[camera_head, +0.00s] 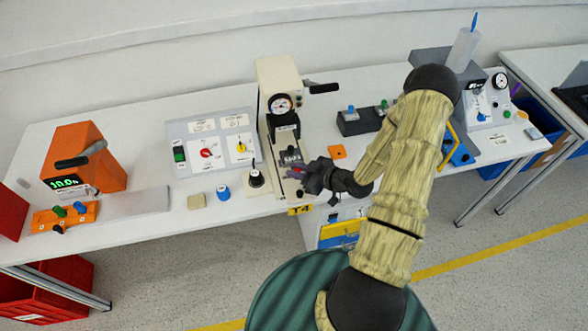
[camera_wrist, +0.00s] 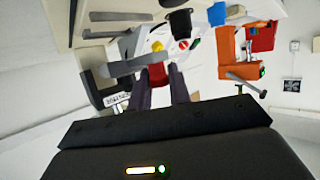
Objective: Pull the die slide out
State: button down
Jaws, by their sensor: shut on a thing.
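The cream press (camera_head: 278,75) with a round gauge and a black lever stands at the middle of the table. A dark die slide (camera_head: 290,156) sits low at its front, over the cream base. My gripper (camera_head: 305,173) reaches in from the right at the front of the press. In the wrist view its two dark fingers (camera_wrist: 158,80) are shut on a red handle (camera_wrist: 157,74), which appears to be the die slide's grip. The fingers partly hide the handle, and my wrist covers part of the base's right side in the head view.
A panel with red and yellow rotary switches (camera_head: 208,146) lies left of the press. A black knob (camera_head: 256,178) and blue cap (camera_head: 223,192) stand near the front edge. An orange press (camera_head: 83,160) is far left. A dark box with knobs (camera_head: 362,120) stands right.

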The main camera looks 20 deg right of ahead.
jog(key=shift+s, duration=0.15)
jog(key=c, duration=1.3)
grip_release()
jog(key=shift+s, duration=0.1)
jog(key=b+v, duration=0.2)
jog(key=v, duration=1.5)
jog(key=shift+d+b, duration=0.15)
jog(key=shift+b, duration=0.2)
